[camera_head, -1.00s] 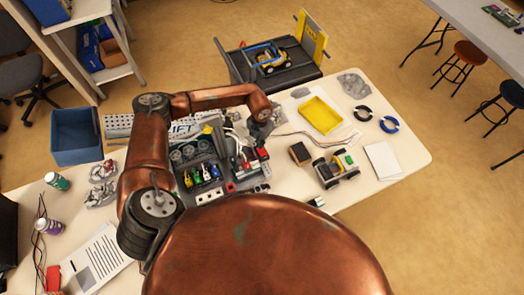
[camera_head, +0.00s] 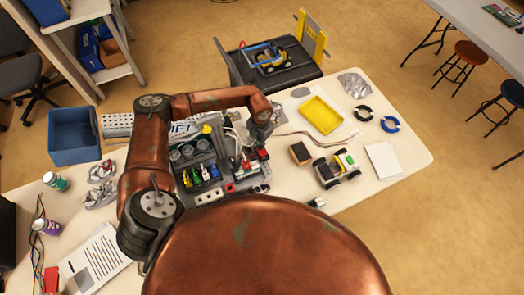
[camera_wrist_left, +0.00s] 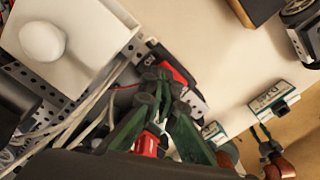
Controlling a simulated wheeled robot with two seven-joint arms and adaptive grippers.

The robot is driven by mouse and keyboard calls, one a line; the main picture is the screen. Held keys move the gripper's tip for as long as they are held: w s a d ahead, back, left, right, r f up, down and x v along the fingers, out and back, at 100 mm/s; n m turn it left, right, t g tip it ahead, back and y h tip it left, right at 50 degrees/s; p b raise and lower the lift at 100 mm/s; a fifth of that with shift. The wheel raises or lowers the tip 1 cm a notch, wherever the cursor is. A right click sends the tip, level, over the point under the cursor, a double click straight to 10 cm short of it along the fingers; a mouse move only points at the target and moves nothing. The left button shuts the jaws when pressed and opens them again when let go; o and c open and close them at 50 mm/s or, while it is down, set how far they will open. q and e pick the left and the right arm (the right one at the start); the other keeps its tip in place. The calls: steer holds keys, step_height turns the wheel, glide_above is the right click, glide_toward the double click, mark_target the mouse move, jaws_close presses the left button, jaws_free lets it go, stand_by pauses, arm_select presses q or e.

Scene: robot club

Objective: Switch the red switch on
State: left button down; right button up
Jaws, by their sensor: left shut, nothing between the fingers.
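The control board (camera_head: 203,172) lies on the white table. My left gripper (camera_head: 245,152) reaches down over its right part, small and partly blurred in the head view. In the left wrist view the green fingers of my left gripper (camera_wrist_left: 165,78) are shut and empty. A red switch (camera_wrist_left: 178,74) in a black housing with white lettering is right at the fingertips; the fingers cover part of it. I cannot tell whether they touch, or which way the switch is set.
Wires and a perforated metal plate (camera_wrist_left: 75,75) crowd the switch. Right of the board are a yellow tray (camera_head: 320,115), a small wheeled robot (camera_head: 336,168) and a brown block (camera_head: 299,153). A blue bin (camera_head: 75,137) stands at left.

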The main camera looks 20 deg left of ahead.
arm_select(q)
steer(key=shift+f, duration=0.35)
steer(key=shift+r, duration=0.1)
steer(key=shift+r+p, duration=1.9)
steer(key=shift+r, duration=1.55)
